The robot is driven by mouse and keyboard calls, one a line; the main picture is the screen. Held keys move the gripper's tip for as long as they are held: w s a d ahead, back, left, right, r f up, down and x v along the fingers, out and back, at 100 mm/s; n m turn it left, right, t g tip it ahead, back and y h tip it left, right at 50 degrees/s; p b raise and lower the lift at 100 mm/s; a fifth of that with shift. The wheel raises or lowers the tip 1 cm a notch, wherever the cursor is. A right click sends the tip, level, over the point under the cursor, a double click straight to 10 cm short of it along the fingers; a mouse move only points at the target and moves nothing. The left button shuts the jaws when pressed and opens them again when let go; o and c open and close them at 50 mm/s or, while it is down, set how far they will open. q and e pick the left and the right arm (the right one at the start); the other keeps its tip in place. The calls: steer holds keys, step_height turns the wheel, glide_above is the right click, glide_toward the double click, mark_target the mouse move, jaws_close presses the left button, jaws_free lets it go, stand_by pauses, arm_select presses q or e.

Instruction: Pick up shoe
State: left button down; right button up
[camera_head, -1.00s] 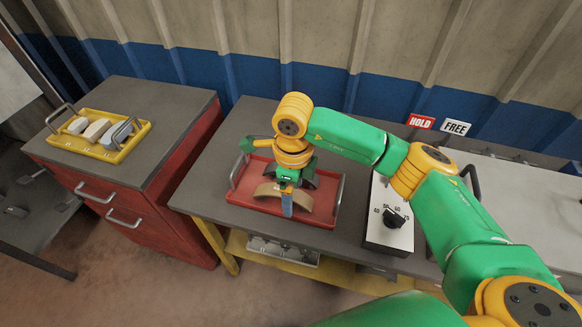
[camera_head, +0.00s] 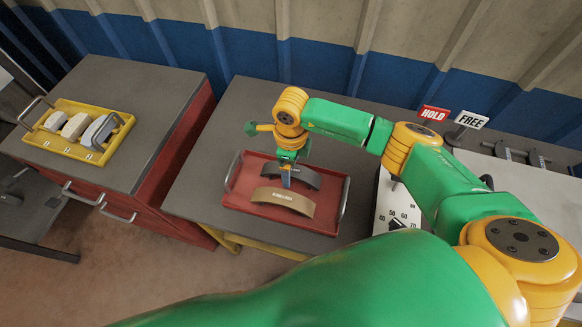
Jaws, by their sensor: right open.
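A tan curved brake shoe (camera_head: 282,200) with dark lettering lies in the front part of the red tray (camera_head: 327,219). A dark grey curved shoe (camera_head: 305,178) lies behind it in the same tray. My right gripper (camera_head: 286,182) is above the tray, its fingertips pointing down between the two shoes and overlapping the dark one in the picture. It is open, and nothing shows held in it. Whether it touches a shoe I cannot tell. My left gripper is not in view.
A yellow tray (camera_head: 77,152) with several pale and grey pads stands on the red cabinet (camera_head: 178,185) at left. A dial box (camera_head: 398,206) is right of the red tray. HOLD (camera_head: 433,113) and FREE (camera_head: 471,120) signs stand behind it.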

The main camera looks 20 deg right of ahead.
steer(key=shift+w+f, duration=0.1)
steer(key=shift+f, duration=0.25)
steer(key=shift+w+d+f, duration=0.1)
steer(key=shift+w+f, duration=0.05)
steer(key=shift+w, duration=0.1)
steer(key=shift+c, duration=0.4)
steer(key=shift+s, duration=0.1)
jaws_close()
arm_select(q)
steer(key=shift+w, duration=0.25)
